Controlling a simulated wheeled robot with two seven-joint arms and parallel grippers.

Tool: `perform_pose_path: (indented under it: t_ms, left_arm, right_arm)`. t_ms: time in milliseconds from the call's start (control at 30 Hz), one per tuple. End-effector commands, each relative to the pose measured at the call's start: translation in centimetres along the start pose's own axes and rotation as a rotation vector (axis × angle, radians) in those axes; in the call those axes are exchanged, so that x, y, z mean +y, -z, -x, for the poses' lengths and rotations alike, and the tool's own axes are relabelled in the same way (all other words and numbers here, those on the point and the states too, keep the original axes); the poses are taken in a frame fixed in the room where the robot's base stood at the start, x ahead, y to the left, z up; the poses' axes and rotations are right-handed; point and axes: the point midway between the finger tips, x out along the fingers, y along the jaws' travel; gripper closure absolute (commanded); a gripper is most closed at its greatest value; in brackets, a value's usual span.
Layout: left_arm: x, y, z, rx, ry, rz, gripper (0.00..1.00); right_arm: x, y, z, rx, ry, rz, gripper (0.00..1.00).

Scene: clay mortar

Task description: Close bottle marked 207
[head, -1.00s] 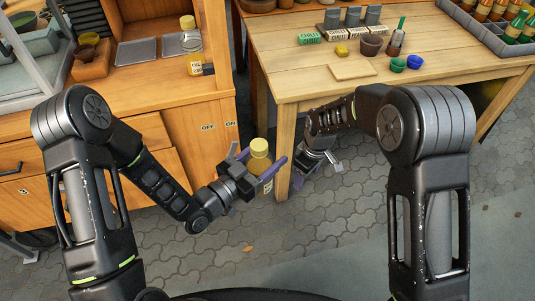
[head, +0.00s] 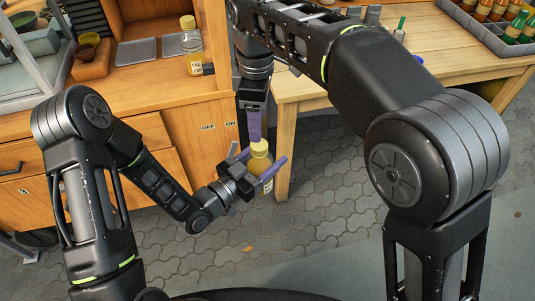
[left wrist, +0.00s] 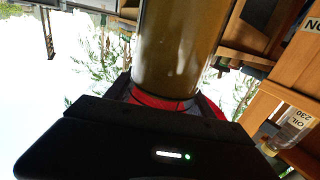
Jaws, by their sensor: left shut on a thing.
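My left gripper (head: 263,168) is shut on a yellow oil bottle (head: 259,163), held upright in the air in front of the cabinet. A yellow cap (head: 259,146) sits at the bottle's top; I cannot tell whether it is tight. The number on the bottle's label cannot be read. In the left wrist view the amber body of the held bottle (left wrist: 178,50) fills the top middle. My right gripper (head: 254,135) points down just above the cap, its purple fingers seen edge-on. I cannot tell whether they touch the cap or how far apart they are.
Another oil bottle (head: 191,45) stands on the cabinet top (head: 140,85), near grey trays (head: 136,51). In the left wrist view that bottle (left wrist: 292,128) reads OIL 230. A wooden table (head: 455,60) with a bottle crate (head: 480,30) stands to the right, partly hidden by my right arm.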

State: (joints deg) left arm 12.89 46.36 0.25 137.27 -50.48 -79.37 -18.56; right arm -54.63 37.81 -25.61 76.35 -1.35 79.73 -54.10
Motion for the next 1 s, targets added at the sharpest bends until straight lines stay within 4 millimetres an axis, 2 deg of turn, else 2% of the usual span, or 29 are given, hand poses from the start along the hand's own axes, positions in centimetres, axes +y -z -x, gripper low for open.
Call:
perform_pose_path:
  t_ms: [367,567,800,1000]
  left_arm:
    - [0.0,0.1,0.0,0.002,0.0,-0.001,1.0]
    - [0.0,0.1,0.0,0.002,0.0,-0.001,1.0]
    - [0.0,0.1,0.0,0.002,0.0,-0.001,1.0]
    - [0.0,0.1,0.0,0.002,0.0,-0.001,1.0]
  right_arm:
    - [0.1,0.0,-0.6,0.0,0.0,-0.002,0.41]
    - [0.0,-0.1,-2.7,-0.002,0.001,-0.002,0.41]
    - [0.0,-0.1,-6.2,-0.002,0.001,-0.001,0.41]
    - [0.1,-0.1,-7.9,-0.001,0.0,-0.002,0.41]
